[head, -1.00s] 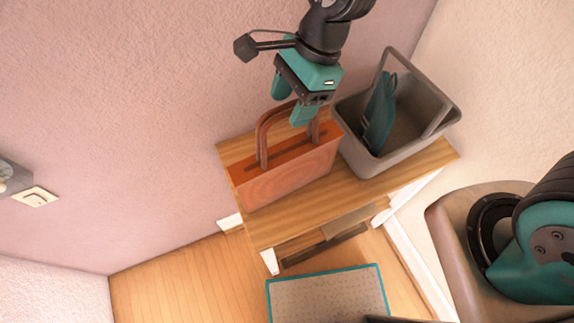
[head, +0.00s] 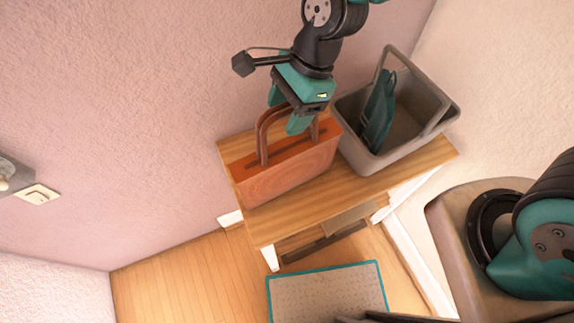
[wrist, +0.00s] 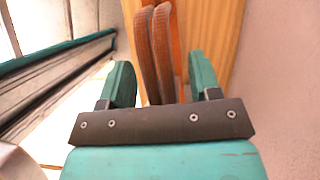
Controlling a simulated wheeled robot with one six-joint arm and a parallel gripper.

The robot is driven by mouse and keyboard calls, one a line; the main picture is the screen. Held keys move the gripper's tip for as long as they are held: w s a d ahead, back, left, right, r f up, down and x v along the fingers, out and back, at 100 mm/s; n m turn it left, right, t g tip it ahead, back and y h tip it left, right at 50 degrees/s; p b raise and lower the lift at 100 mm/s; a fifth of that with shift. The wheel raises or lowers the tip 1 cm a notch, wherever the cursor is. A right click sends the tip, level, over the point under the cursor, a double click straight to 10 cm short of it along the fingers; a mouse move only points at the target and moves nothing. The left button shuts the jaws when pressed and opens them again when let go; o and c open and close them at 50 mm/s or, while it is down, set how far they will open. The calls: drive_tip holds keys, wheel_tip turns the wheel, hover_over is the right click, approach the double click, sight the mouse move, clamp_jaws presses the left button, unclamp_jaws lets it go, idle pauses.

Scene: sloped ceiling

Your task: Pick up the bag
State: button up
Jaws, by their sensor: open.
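An orange-brown bag (head: 290,178) stands upright on a wooden table, with two arched brown handles (head: 264,132) on top. My gripper (head: 286,112) is at the top of the handles in the head view, with its teal fingers apart. In the wrist view the two handles (wrist: 154,50) rise between the open fingers (wrist: 160,80), nearer the left one. The fingers are not closed on them. Part of the handles is hidden behind my gripper in the head view.
The wooden table (head: 345,200) stands against the wall. A grey basket (head: 400,147) with a raised handle stands right beside the bag, with a teal item (head: 378,115) inside. A grey mat with a teal edge (head: 325,295) lies on the floor in front.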

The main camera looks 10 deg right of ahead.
clamp_jaws()
idle(1.4)
